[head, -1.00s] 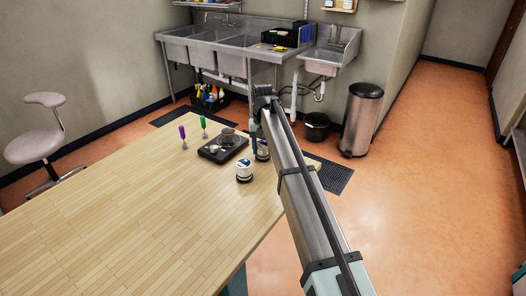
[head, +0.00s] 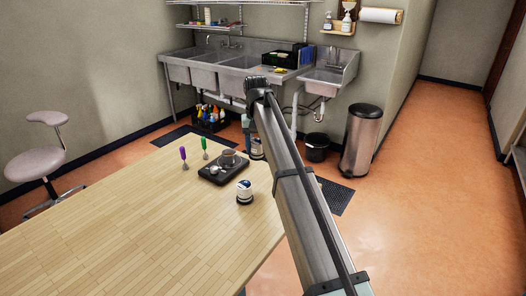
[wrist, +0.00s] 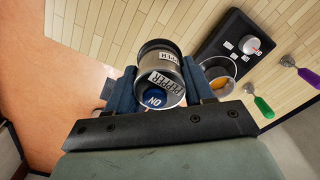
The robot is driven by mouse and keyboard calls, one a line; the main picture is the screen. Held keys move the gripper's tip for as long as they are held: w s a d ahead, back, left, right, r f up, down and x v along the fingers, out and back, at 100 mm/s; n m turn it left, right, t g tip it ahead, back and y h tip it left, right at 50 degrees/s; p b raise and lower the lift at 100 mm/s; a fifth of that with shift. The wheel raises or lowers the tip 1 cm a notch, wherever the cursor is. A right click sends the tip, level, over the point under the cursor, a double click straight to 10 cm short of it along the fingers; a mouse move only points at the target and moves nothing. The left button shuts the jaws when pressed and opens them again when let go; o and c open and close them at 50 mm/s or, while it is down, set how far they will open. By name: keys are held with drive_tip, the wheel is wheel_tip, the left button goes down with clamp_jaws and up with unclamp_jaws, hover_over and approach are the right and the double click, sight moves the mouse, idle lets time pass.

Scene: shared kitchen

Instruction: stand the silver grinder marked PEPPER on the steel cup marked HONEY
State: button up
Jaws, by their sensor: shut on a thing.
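The silver grinder marked PEPPER (wrist: 168,78) is between the fingers of my gripper (wrist: 160,88) in the wrist view, and the jaws are shut on it. A blue round face with white letters shows at its near end. In the head view the held grinder (head: 257,149) hangs beside my arm, at the right of the black tray. A steel cup (head: 228,157) stands on that tray, apart from the grinder. In the wrist view the cup (wrist: 206,66) is right of my gripper, with something orange inside. I cannot read a HONEY mark on it.
The black tray (head: 211,175) also bears a small pale round thing (wrist: 250,45). Purple (head: 183,153) and green (head: 204,143) handled tools stand left of the tray. The table's near part (head: 130,230) is clear.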

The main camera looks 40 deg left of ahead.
drive_tip(key=a+r, duration=0.2)
drive_tip(key=a, duration=1.2)
drive_tip(key=shift+w+r, duration=0.35)
drive_tip(key=shift+r, duration=0.05)
drive_tip(key=shift+f, duration=2.7)
drive_tip(key=shift+f, duration=0.6)
drive_tip(key=o, duration=1)
wheel_tip(320, 180, up, 11)
